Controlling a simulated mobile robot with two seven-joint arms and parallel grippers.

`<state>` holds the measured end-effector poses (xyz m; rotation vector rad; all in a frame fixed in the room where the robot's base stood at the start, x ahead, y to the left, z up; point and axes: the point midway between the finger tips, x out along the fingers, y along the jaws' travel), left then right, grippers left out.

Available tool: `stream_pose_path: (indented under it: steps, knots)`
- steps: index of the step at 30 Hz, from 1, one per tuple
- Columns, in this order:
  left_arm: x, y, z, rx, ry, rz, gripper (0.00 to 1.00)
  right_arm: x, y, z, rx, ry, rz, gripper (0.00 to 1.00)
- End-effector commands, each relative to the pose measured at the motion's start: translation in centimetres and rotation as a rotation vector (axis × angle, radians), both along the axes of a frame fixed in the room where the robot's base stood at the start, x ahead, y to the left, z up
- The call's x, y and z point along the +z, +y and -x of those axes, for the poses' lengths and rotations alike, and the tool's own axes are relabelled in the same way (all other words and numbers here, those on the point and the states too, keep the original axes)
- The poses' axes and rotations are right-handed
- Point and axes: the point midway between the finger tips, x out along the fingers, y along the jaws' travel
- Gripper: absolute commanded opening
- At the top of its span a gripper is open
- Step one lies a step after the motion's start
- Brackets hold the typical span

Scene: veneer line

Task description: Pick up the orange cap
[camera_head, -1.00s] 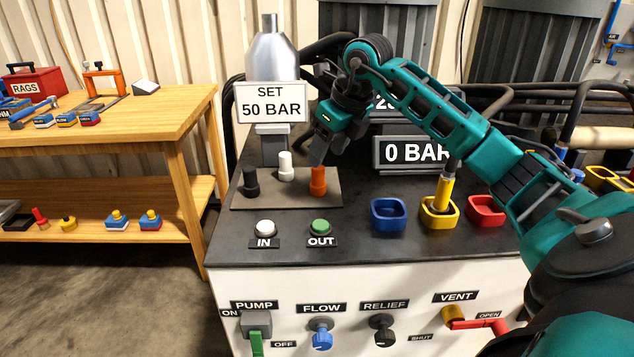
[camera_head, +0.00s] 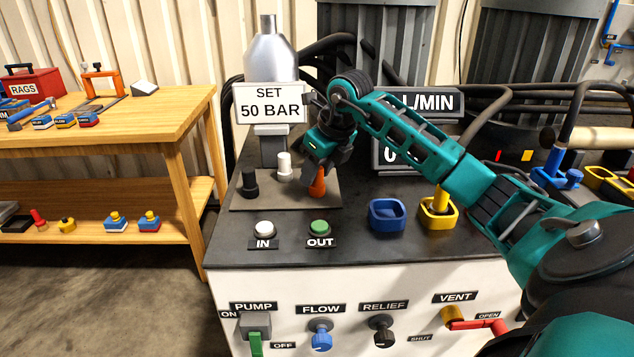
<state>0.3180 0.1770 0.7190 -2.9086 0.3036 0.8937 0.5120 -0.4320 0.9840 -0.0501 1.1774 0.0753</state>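The orange cap (camera_head: 317,188) stands on the brown plate (camera_head: 270,203) at the back left of the black bench top, right of a white cap (camera_head: 284,166) and a black cap (camera_head: 250,184). My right gripper (camera_head: 314,179) points down at the orange cap, its fingers at the cap's upper part and hiding some of it. Whether the fingers press on the cap or only stand around it I cannot tell. The cap's foot still appears to be on the plate. My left gripper is not in view.
In front are the white IN button (camera_head: 264,229) and green OUT button (camera_head: 319,228). A blue tray (camera_head: 388,222) and a yellow tray (camera_head: 438,221) stand to the right, the yellow one holding a yellow piece. The SET 50 BAR sign (camera_head: 270,103) stands behind the caps.

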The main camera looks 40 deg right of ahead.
Motion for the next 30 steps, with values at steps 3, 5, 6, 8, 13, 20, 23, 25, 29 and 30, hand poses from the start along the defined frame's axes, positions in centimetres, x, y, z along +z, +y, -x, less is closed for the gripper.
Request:
stream_pose_path:
  steps: [3, 5, 6, 8, 13, 20, 23, 25, 29, 30]
  knots:
    - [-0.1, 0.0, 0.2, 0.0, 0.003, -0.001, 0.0, 0.0, 0.0, 0.0, 0.0, 0.0, 0.0, 0.3]
    - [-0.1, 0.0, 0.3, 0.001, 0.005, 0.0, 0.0, 0.0, 0.0, 0.0, 0.0, 0.0, 0.0, 0.24]
    - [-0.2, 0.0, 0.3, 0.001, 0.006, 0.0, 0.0, 0.0, 0.0, 0.0, 0.0, 0.0, 0.0, 0.2]
    - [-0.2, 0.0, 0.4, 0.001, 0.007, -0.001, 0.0, 0.0, 0.0, 0.0, 0.0, 0.0, 0.0, 0.14]
    - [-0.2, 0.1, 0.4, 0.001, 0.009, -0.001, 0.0, 0.0, 0.0, 0.0, 0.0, 0.0, 0.0, 0.0]
    - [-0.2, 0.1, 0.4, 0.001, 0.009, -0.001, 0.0, 0.1, 0.0, 0.0, 0.0, -0.001, 0.0, 0.0]
    - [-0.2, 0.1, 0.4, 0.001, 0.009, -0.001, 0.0, 0.5, 0.0, 0.0, 0.0, -0.001, 0.001, 0.0]
    - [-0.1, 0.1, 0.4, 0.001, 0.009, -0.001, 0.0, 1.0, 0.0, 0.0, 0.0, -0.001, 0.001, 0.0]
    - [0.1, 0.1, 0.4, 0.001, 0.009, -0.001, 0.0, 3.0, 0.0, -0.1, 0.001, -0.005, 0.001, 0.0]
    - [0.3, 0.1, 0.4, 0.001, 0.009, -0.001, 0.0, 3.9, 0.0, -0.1, 0.0, -0.006, 0.002, 0.0]
